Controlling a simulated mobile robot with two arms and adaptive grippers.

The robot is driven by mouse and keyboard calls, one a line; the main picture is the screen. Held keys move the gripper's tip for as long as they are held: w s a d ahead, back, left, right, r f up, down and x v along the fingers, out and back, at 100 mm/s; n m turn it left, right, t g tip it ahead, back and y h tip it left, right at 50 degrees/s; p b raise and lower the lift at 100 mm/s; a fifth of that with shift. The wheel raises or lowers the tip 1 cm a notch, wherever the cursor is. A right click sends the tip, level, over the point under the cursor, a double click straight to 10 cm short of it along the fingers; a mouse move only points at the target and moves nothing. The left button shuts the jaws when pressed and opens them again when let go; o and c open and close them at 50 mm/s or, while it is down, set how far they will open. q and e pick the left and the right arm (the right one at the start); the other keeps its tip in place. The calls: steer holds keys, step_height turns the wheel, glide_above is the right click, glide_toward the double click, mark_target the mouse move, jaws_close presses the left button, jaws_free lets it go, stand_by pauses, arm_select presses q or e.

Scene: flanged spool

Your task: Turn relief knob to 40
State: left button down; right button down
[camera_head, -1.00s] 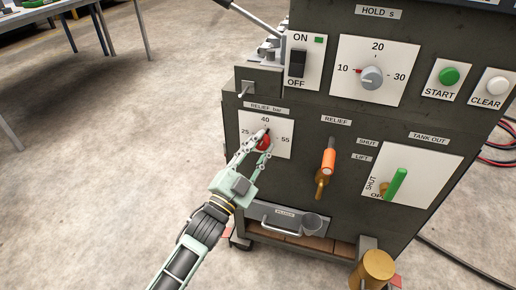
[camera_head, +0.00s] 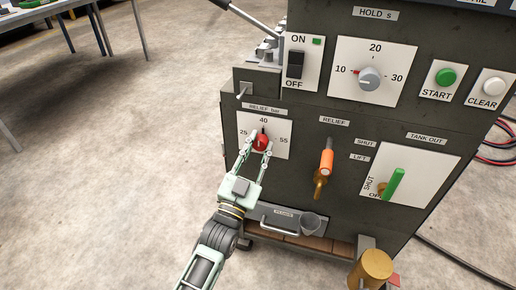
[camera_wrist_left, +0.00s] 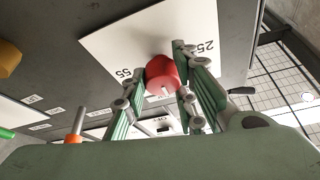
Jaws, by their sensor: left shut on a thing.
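The red relief knob (camera_head: 261,141) sits on a white plate (camera_head: 279,124) marked 25, 40 and 55, on the dark cabinet's front. Its pointer end shows at the knob's top, toward the 40. My left gripper (camera_head: 258,147) reaches up from below, with one finger on each side of the knob. In the left wrist view the red knob (camera_wrist_left: 162,76) lies between the fingertips (camera_wrist_left: 163,68), and the gripper is shut on it. The exact pointer reading is too small to tell. My right gripper is not in view.
Right of the plate are an orange-handled relief lever (camera_head: 326,163) and a green tank-out handle (camera_head: 395,184). Above are the ON/OFF switch (camera_head: 296,64) and hold knob (camera_head: 370,78). A drawer handle (camera_head: 279,227) is below. Open floor lies left.

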arm_select(q)
steer(key=shift+s+d+f, duration=0.1)
steer(key=shift+d+f, duration=0.15)
steer(key=shift+f, duration=0.15)
steer(key=c, duration=1.6)
jaws_free()
steer(key=shift+o, duration=0.4)
steer(key=shift+r, duration=0.25)
steer(key=v, duration=1.2)
